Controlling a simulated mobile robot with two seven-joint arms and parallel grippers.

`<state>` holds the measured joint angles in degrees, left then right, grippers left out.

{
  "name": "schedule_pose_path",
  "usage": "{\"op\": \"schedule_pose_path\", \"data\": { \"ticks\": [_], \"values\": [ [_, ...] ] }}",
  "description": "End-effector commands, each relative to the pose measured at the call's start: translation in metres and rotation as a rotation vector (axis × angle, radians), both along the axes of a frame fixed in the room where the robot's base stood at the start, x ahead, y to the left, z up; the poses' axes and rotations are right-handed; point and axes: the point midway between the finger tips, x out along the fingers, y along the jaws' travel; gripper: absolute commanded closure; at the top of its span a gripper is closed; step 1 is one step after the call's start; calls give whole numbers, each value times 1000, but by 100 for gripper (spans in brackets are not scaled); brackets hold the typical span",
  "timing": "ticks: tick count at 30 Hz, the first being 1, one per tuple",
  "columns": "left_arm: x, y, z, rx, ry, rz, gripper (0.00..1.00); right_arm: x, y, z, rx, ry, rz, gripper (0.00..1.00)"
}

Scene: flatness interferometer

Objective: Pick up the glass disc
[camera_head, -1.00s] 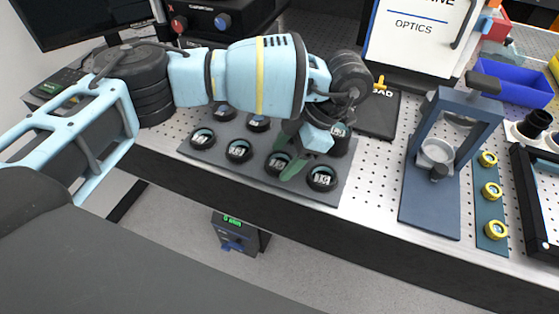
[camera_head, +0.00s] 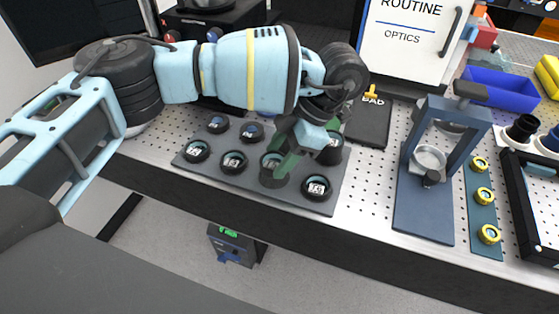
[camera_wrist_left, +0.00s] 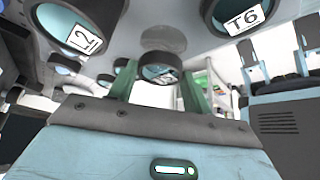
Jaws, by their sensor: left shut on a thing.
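My left gripper (camera_head: 284,163) is shut on a glass disc in a dark ring mount (camera_head: 272,160). The disc also shows between the green fingers in the left wrist view (camera_wrist_left: 158,68). It appears held slightly above the dark grey tray (camera_head: 253,195), with a bare round spot (camera_wrist_left: 163,38) beside it in the wrist view. Other black-ringed discs with white labels stay on the tray, such as one at the front right (camera_head: 316,187) and one at the front left (camera_head: 197,151). The held disc's label is not readable. My right gripper is not in view.
A blue stand (camera_head: 425,190) is right of the tray, beside a strip with yellow rings (camera_head: 484,195). A black pad marked BAD (camera_head: 368,125) lies behind. A white ROUTINE OPTICS box (camera_head: 410,40) and blue bin (camera_head: 500,90) stand at the back.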

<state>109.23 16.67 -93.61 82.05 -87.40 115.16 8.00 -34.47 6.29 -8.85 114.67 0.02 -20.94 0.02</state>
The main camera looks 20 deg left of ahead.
Motion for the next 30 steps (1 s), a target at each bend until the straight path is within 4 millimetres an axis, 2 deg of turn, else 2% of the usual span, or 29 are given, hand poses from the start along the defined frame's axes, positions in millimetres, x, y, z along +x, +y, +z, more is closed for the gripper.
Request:
{"op": "schedule_pose_path", "data": {
  "ticks": [1, 12, 18, 24, 30],
  "values": [
    [-5, -5, 6, -1, -1, -6, 74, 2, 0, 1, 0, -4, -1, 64],
    [-77, -61, 11, -2, 1, -8, 74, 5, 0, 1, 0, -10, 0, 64],
    [-108, -84, 15, -1, 1, -4, 74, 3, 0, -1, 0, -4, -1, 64],
    [-123, -96, 17, 0, 0, -1, 74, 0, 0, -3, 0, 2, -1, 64],
    [-126, -99, 18, 0, 0, 0, 74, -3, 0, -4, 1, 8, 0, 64]
  ]
}}
